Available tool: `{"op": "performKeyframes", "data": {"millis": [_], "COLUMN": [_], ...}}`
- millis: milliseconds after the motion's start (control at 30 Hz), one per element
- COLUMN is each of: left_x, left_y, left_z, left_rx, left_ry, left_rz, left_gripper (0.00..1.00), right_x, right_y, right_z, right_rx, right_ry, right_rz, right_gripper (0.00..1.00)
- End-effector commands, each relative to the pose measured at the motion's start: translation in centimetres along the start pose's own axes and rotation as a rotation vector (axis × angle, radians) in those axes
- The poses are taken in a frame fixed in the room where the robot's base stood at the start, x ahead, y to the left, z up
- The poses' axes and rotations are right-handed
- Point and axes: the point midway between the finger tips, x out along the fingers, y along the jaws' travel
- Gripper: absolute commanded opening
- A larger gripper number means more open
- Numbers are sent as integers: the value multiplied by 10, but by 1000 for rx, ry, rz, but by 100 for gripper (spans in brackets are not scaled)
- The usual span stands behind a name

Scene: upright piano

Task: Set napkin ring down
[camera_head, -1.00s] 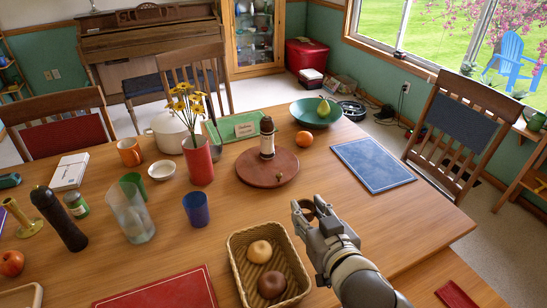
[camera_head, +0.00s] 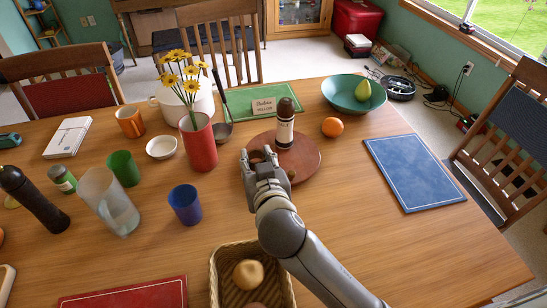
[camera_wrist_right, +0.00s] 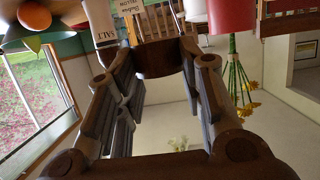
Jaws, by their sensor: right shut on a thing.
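The napkin ring (camera_head: 257,155) is a brown wooden band. My right gripper (camera_head: 262,163) is shut on it, and in the right wrist view the ring (camera_wrist_right: 158,58) sits between the two fingertips. In the head view the gripper and ring overlap the left edge of the round reddish-brown board (camera_head: 308,163). I cannot tell whether the ring touches anything below. A salt shaker (camera_head: 284,127) with a dark top stands upright on the board, right of the ring. It also shows in the right wrist view (camera_wrist_right: 103,27). My left gripper is not in view.
A red vase (camera_head: 199,145) with yellow flowers and a blue cup (camera_head: 185,205) stand left of the gripper. An orange (camera_head: 332,127) and a green bowl (camera_head: 339,95) are behind right. A basket (camera_head: 218,280) is in front. Bare table lies between board and blue mat (camera_head: 412,172).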

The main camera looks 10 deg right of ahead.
Motion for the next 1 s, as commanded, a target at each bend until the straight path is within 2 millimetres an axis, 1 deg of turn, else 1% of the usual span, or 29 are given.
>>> {"op": "performKeyframes", "data": {"millis": [33, 67, 133, 167, 267, 300, 400, 500, 767, 900, 1000], "left_x": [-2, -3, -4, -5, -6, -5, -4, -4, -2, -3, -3], "left_y": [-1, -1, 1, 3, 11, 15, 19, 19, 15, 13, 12], "left_z": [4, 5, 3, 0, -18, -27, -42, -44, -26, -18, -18], "left_rx": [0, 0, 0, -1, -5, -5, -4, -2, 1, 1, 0], "left_ry": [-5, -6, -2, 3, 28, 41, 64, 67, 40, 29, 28], "left_rz": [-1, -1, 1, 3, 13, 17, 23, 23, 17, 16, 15], "left_gripper": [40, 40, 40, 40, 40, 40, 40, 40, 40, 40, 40], "right_x": [13, 21, 39, 47, 72, 81, 101, 116, 134, 140, 142], "right_y": [6, 9, 15, 18, 26, 28, 34, 37, 42, 42, 42], "right_z": [0, 1, 3, 4, 8, 16, 30, 40, 54, 74, 81], "right_rx": [-8, -8, -8, -8, -6, -6, -5, -3, -1, -5, -2], "right_ry": [2, 2, 2, 2, 1, -3, -2, 0, -1, -2, 0], "right_rz": [5, 6, 6, 5, 6, 4, 4, 3, 3, 2, 1], "right_gripper": [24, 24, 24, 24, 24, 24, 24, 24, 24, 24, 24]}}
